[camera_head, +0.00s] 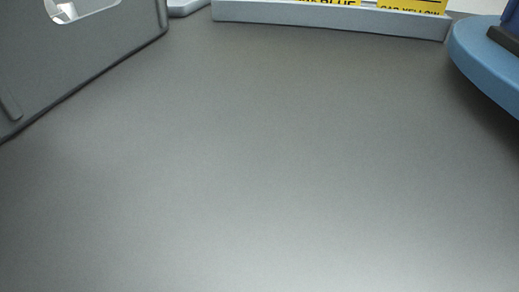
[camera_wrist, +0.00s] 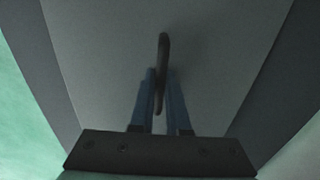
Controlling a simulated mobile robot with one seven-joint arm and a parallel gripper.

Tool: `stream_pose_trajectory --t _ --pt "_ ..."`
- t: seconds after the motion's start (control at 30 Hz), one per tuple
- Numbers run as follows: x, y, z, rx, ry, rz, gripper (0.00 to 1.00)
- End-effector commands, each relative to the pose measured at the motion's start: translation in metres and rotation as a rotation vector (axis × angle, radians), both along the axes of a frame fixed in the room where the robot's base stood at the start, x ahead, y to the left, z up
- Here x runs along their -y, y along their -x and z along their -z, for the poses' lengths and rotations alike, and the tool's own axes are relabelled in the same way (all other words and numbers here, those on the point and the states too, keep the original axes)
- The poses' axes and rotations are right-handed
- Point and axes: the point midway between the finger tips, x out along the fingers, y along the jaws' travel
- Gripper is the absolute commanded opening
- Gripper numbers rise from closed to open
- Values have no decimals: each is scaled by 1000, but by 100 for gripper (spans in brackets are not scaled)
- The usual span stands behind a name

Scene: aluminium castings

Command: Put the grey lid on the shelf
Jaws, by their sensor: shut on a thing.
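In the wrist view my gripper (camera_wrist: 162,75) has its two blue fingers closed on a thin, dark grey, slightly curved piece (camera_wrist: 163,50). It appears to be the grey lid seen edge-on, and it sticks out past the fingertips. Its lower part is between the fingers. Behind it lies a broad plain grey surface (camera_wrist: 100,50); I cannot tell whether the piece touches it. In the head view neither my gripper nor the lid shows. No shelf can be made out for certain in either view.
The head view shows a wide, bare grey surface (camera_head: 260,170). A dark grey crate wall with a handle hole (camera_head: 90,50) stands at the left. A light grey ledge (camera_head: 330,18) with yellow labels (camera_head: 412,5) is at the back. A blue rounded edge (camera_head: 485,60) is at the right.

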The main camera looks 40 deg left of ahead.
Motion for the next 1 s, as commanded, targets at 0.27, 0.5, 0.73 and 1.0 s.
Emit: stream_pose_trajectory --t 0.27,0.5,0.73,1.0 --pt "0 0 2 1 -1 0 44" --pt "0 0 2 0 0 0 44" --pt "0 0 -18 2 -1 0 44" --pt "-1 0 -75 3 -2 0 44"
